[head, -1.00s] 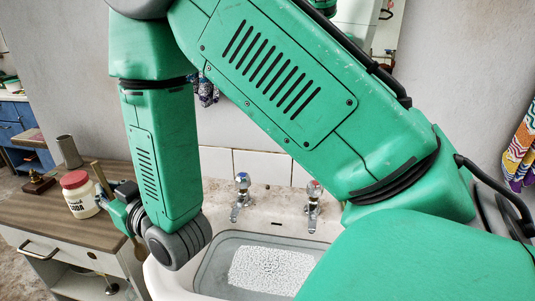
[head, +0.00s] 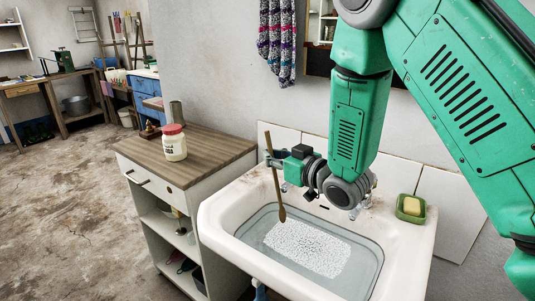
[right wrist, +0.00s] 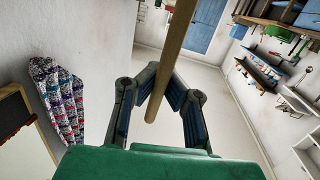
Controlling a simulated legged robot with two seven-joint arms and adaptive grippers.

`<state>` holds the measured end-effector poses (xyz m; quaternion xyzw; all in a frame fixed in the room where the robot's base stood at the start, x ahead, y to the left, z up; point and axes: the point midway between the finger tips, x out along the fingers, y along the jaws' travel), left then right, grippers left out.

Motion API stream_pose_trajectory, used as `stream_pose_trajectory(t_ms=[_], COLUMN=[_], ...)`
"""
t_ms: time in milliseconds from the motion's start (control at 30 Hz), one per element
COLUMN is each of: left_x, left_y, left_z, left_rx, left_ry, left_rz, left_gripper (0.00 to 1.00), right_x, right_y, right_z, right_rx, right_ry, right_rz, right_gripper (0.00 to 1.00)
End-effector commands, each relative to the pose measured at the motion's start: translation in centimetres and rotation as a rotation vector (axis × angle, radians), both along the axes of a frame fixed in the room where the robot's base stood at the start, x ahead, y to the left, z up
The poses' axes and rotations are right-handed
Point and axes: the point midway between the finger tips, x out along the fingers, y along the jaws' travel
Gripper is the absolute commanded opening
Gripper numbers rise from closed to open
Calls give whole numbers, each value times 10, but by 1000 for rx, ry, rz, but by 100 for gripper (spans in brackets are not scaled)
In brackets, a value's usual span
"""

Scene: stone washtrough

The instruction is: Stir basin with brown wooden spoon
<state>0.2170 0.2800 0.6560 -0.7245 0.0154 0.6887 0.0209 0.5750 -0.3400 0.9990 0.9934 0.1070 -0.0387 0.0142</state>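The brown wooden spoon (head: 275,185) is upright, slightly tilted, with its bowl end down over the left part of the basin (head: 222,225). The basin is a white sink holding grey water with a white speckled patch (head: 307,249). Whether the spoon's tip touches the water I cannot tell. My right gripper (head: 272,161) is shut on the spoon's handle, above the basin's back left. In the right wrist view the handle (right wrist: 172,60) passes between the fingers (right wrist: 157,82). My left gripper is not in view.
A jar with a red lid (head: 174,143) and a grey cylinder (head: 176,112) stand on the wooden-topped cabinet (head: 205,150) left of the basin. Taps are partly hidden behind my right arm. A green soap dish (head: 410,209) sits on the basin's back right corner.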

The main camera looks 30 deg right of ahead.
Motion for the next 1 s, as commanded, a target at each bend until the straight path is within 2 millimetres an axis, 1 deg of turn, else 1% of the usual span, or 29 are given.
stream_pose_trajectory(t_ms=[33,200,1000], left_x=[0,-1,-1], left_y=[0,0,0], left_z=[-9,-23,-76], left_rx=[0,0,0], left_ry=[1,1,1], left_rz=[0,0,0], left_gripper=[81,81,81], right_x=[-2,-6,-25], right_y=[0,-1,-7], right_z=[-9,-26,-103], right_rx=[0,0,1], right_ry=[1,1,0], right_rz=[0,0,0], right_gripper=[0,0,0])
